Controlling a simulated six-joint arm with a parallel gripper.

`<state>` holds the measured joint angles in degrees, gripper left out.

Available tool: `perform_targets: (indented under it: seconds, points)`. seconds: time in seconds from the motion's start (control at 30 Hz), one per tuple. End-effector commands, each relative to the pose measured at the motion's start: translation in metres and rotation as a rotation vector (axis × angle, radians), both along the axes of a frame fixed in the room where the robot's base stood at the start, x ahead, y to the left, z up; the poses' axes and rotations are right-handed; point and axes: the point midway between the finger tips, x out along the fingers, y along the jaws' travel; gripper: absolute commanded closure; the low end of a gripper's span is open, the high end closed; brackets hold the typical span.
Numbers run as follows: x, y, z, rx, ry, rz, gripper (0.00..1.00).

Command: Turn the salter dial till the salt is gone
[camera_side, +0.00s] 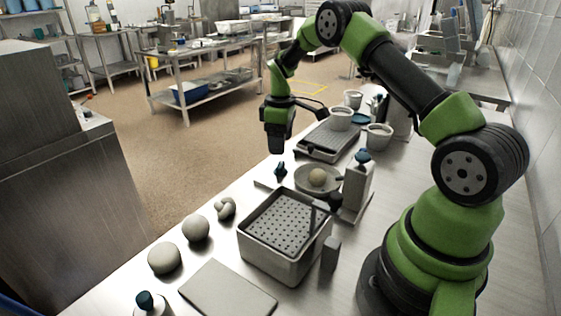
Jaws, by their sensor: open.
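A grey upright box-shaped device with a dark blue knob on top (357,185), probably the salter, stands on the table right of the basket. A dark round part, possibly its dial (335,200), sticks out at its lower left; I cannot tell for sure. No salt can be made out at this size. My gripper (277,152) points down, open and seemingly empty, left of the device and above a small dark blue piece (280,170). It appears apart from the device. The fingertips are small and dark here.
A perforated basket (285,262) stands in front. A shallow bowl (303,184) holds a round pale ball (318,176). Behind are a perforated tray (325,145) and several cups. Grey balls (164,258) and a flat board (228,292) lie at the front left.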

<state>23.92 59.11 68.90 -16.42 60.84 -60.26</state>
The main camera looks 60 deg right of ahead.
Motion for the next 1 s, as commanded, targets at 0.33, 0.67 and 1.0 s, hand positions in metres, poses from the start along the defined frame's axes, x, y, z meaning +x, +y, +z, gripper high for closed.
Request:
perform_targets:
  seconds: [0.33, 0.67, 1.0]
  points:
    - [0.000, 0.001, -0.058, 0.001, 0.001, -0.002, 0.32]
    - [0.000, 0.000, -0.067, -0.001, -0.001, -0.003, 0.32]
    - [0.000, 0.000, -0.066, -0.001, -0.001, -0.002, 0.81]
